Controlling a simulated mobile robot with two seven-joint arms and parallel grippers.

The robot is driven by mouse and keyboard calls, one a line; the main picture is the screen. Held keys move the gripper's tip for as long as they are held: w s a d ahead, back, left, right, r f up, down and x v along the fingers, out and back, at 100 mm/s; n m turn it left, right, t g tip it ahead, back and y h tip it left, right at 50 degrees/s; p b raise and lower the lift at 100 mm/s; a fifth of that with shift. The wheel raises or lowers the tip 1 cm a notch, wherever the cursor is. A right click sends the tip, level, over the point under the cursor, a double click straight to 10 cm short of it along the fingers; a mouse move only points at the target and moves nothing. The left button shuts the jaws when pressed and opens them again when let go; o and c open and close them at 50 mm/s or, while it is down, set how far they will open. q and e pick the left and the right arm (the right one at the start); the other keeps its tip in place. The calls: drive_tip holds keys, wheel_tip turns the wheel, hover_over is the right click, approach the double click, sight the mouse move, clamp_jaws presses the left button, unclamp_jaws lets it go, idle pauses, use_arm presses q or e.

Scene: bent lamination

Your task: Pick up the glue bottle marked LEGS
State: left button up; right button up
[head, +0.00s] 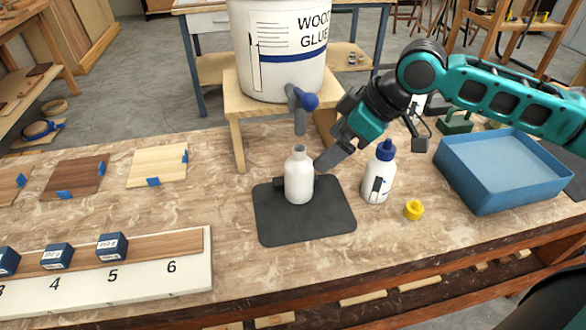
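An uncapped white bottle (299,178) stands upright on a dark mat (300,229), below the spout of a large glue tub. A second white bottle (377,183) with a blue cap and a dark mark stands to its right. I cannot read LEGS on either. My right gripper (332,157) reaches in from the upper right, a dark finger meeting the right edge of the uncapped bottle in the picture. A dark piece shows at that bottle's left side. Whether the gripper is closed on the bottle is unclear. My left gripper is out of view.
The wood glue tub (278,45) stands on a wooden stand (240,108) with a blue-handled tap (302,100). A yellow cap (413,210) and a blue tray (500,190) lie to the right. Wood samples and a numbered board (135,282) are at the left.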

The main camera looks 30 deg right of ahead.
sight(305, 172)
drive_tip(key=x, duration=0.3)
drive_tip(key=b+x, duration=0.1)
drive_tip(key=x, duration=0.6)
drive_tip(key=shift+s+a+f, duration=0.1)
drive_tip(key=shift+s+f, duration=0.05)
drive_tip(key=shift+f, duration=0.2)
drive_tip(key=shift+a+f+b, duration=0.1)
drive_tip(key=shift+f+b, duration=0.2)
drive_tip(key=shift+f, duration=0.1)
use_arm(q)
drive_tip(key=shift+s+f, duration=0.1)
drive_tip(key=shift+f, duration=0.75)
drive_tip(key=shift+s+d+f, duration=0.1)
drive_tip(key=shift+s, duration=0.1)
use_arm(e)
drive_tip(key=shift+r, duration=0.1)
drive_tip(key=c, duration=1.3)
